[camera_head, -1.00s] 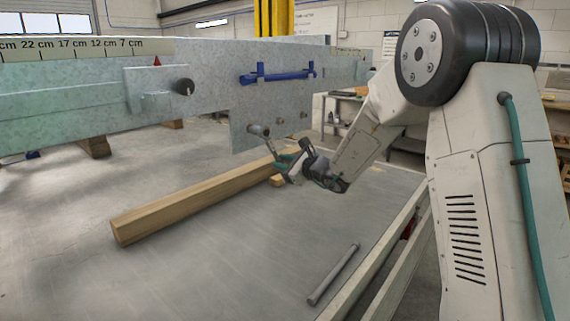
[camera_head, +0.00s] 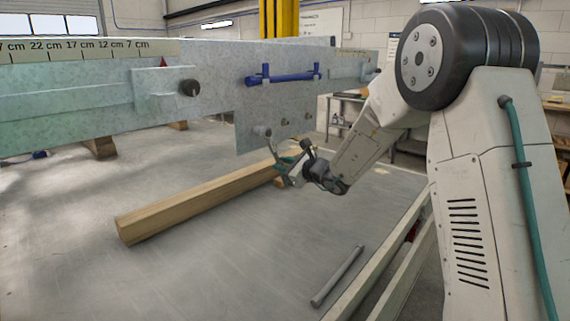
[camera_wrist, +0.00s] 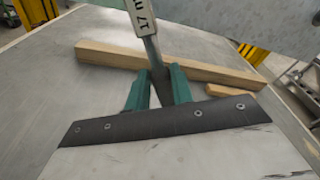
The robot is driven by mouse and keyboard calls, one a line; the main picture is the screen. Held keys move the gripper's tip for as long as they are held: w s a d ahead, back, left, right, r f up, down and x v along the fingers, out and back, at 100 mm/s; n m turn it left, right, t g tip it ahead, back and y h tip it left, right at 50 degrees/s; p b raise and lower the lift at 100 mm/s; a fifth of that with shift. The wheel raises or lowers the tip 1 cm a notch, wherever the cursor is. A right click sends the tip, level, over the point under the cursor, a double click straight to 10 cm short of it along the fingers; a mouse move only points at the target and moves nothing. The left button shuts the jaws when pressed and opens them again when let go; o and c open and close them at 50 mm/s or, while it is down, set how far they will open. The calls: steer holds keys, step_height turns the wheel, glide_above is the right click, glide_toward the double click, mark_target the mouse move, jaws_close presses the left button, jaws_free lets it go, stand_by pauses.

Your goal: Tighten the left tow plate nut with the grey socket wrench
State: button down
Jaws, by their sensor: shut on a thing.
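The galvanised tow plate (camera_head: 246,100) hangs from the trailer frame in the head view. A row of bolt ends or nuts runs along its lower part, with the left nut (camera_head: 260,131) nearest the plate's left edge. My gripper (camera_head: 287,168) is just below and right of that nut. In the wrist view my gripper's green fingers (camera_wrist: 158,90) are shut on the grey shaft of the socket wrench (camera_wrist: 152,50), which carries a pale label reading "17 m...". The wrench's thin shaft rises toward the left nut in the head view. I cannot tell whether its socket touches the nut.
A timber beam (camera_head: 195,203) lies on the table (camera_head: 210,275) below the plate, with a short wood block (camera_wrist: 230,91) beside it. A loose grey rod (camera_head: 337,276) lies near the table's right edge. A blue handled part (camera_head: 283,77) sits on the plate's upper face.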

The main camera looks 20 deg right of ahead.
steer(key=shift+s+a+f+m, duration=0.15)
steer(key=shift+s+a+m, duration=0.1)
steer(key=shift+a+m, duration=0.25)
steer(key=shift+s+a+f+m, duration=0.3)
steer(key=shift+s+a+m, duration=0.2)
steer(key=shift+a+m, duration=0.25)
steer(key=shift+s+a+f+m+g+y, duration=0.1)
steer(key=shift+s+a+m+g+y, duration=0.3)
steer(key=shift+a+m, duration=0.35)
steer(key=shift+s, duration=0.1)
steer(key=shift+s+a+m, duration=0.55)
steer(key=shift+a+m, duration=0.2)
steer(key=shift+m, duration=0.05)
